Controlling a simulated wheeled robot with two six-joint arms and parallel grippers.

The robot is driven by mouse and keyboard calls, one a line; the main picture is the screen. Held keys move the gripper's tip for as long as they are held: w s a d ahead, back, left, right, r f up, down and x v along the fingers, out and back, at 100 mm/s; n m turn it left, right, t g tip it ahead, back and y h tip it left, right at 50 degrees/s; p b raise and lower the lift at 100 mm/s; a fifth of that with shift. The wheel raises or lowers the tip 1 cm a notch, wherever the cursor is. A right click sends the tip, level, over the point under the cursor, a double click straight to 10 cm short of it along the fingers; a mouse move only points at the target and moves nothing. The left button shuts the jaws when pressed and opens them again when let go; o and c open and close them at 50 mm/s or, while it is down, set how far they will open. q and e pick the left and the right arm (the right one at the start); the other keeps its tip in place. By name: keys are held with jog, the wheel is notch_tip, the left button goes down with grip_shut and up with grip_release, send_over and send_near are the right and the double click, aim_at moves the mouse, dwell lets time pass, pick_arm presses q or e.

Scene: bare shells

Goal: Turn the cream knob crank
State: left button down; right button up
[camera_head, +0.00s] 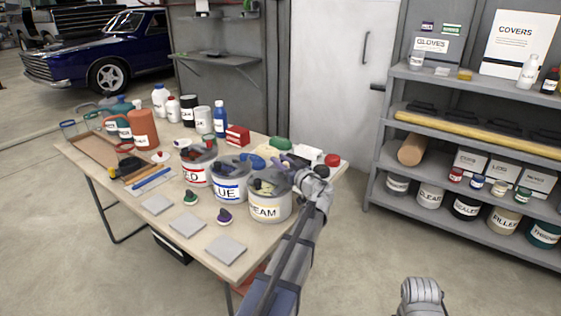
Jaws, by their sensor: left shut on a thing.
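The cream pot (270,208), a pale grey tub with a label reading CREAM in part, stands at the right front of the workbench. Dark and cream-coloured parts show on its top. My left gripper (291,168) is at the right rim of this pot, with its arm reaching up from the bottom of the view. It is shut on the cream knob crank, which its fingers and wrist mostly hide. I cannot tell the crank's angle. My right gripper is not in view; only a rounded piece of my right arm shows at the bottom right.
The blue pot (229,193) and the red pot (192,178) stand close on the left. The workbench (160,226) also holds grey pads, small knobs, bottles and a wooden tray (85,150). A loaded shelf rack (385,160) stands right. The floor between is clear.

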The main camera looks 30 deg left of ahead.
pick_arm(q)
jog(key=shift+w, duration=0.1)
dwell(0.3)
jog(key=a+n+g, duration=0.1)
jog(key=n+g, duration=0.1)
jog(key=g, duration=0.1)
jog(key=n+g+y, duration=0.1)
jog(key=n+g, duration=0.1)
jog(key=g, duration=0.1)
jog(key=a+n+g, duration=0.1)
jog(key=n+g, duration=0.1)
jog(key=g, duration=0.1)
jog(key=shift+s+a+y, duration=0.2)
jog(key=shift+a+y, duration=0.1)
jog(key=shift+y, duration=0.1)
jog(key=n+g, duration=0.2)
jog(key=g, duration=0.1)
jog(key=s+a+n+g+h, duration=0.1)
jog(key=g, duration=0.1)
jog(key=shift+s+a+n+g+h, duration=0.1)
jog(key=shift+s+n+g+h, duration=0.1)
jog(key=shift+n+g+h, duration=0.3)
jog(key=shift+s+a+n+g+h, duration=0.15)
jog(key=shift+s+n+g, duration=0.1)
jog(key=shift+n+g, duration=0.4)
jog(key=shift+s+d+n+g+h, duration=0.1)
jog(key=shift+s+n+g+h, duration=0.2)
jog(key=shift+g, duration=0.45)
jog(key=shift+a, duration=0.1)
